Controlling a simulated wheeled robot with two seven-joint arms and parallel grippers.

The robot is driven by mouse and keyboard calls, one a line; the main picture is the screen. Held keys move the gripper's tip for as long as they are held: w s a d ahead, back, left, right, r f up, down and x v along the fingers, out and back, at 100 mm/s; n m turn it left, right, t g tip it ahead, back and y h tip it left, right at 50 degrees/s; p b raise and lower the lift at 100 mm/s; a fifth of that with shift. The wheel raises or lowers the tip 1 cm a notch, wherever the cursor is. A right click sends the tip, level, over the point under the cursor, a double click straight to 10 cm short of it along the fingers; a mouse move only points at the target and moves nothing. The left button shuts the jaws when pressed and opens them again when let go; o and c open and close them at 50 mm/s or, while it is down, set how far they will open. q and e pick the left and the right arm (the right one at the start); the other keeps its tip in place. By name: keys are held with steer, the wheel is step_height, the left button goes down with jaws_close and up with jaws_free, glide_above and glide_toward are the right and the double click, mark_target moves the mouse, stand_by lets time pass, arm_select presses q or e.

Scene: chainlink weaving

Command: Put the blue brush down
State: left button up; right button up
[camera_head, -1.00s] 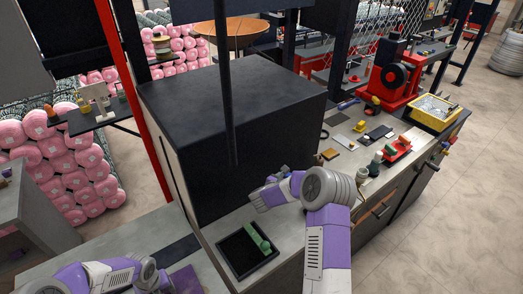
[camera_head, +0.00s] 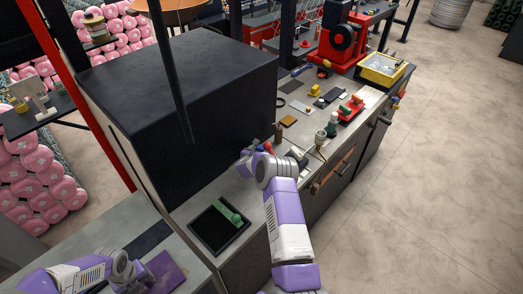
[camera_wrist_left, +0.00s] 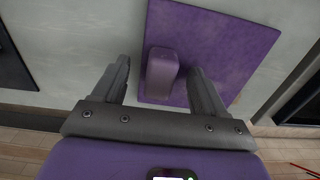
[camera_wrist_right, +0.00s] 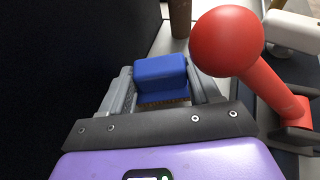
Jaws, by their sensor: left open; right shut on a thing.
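The blue brush (camera_wrist_right: 160,75) shows in the right wrist view, a blue block with short brown bristles on its lower side. My right gripper (camera_wrist_right: 163,92) is shut on it, with a finger on either side. In the head view my right gripper (camera_head: 248,160) is over the bench, beside the dark box; the brush is hard to make out there. My left gripper (camera_wrist_left: 160,80) is open, with its fingers on either side of the raised handle of a purple plate (camera_wrist_left: 225,45). In the head view the left gripper (camera_head: 133,278) is at the lower left.
A red ball-ended lever (camera_wrist_right: 228,42) stands close to the right of my right gripper. The large dark box (camera_head: 180,100) stands on its left. A black tray (camera_head: 213,243) with a green tool (camera_head: 230,213) lies nearer. Small items and a red press (camera_head: 340,40) stand farther along the bench (camera_head: 295,95).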

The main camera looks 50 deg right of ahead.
mark_target(262, 149)
steer(key=shift+w+d+f, duration=0.3)
steer(key=shift+d+f, duration=0.3)
steer(key=shift+d, duration=0.15)
steer(key=shift+w+d+f, duration=0.25)
steer(key=shift+d+f, duration=0.3)
steer(key=shift+d, duration=0.15)
steer(key=shift+f, duration=0.1)
steer(key=o, duration=0.9)
steer(key=shift+r, duration=0.2)
steer(key=v, duration=1.2)
